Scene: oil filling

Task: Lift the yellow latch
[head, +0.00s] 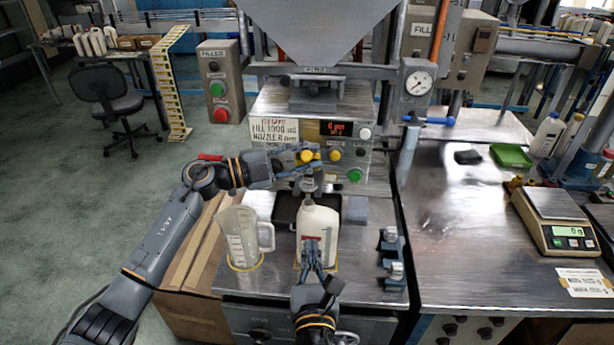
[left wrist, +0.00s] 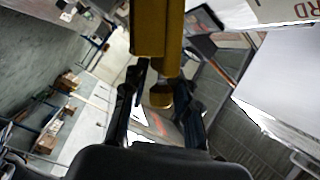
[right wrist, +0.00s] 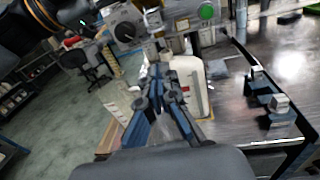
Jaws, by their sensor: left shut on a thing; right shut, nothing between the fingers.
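The yellow latch (left wrist: 150,40) fills the upper middle of the left wrist view as a yellow bar with a rounded lower end, between the fingers of my left gripper (left wrist: 157,95). In the head view the left gripper (head: 312,160) is at the filler's front panel, shut on the latch, whose yellow part (head: 306,156) shows there. My right gripper (head: 312,246) is shut and empty, in front of the white bottle (head: 319,222). The bottle stands upright under the nozzle (head: 309,184) and also shows in the right wrist view (right wrist: 190,85). The gripper hides part of its front.
A clear measuring jug (head: 240,240) stands left of the bottle. Clamps (head: 391,258) sit to its right. The panel has a green button (head: 355,175) and a yellow knob (head: 335,154). A scale (head: 555,222) and a green tray (head: 511,155) are on the right table, which has free room.

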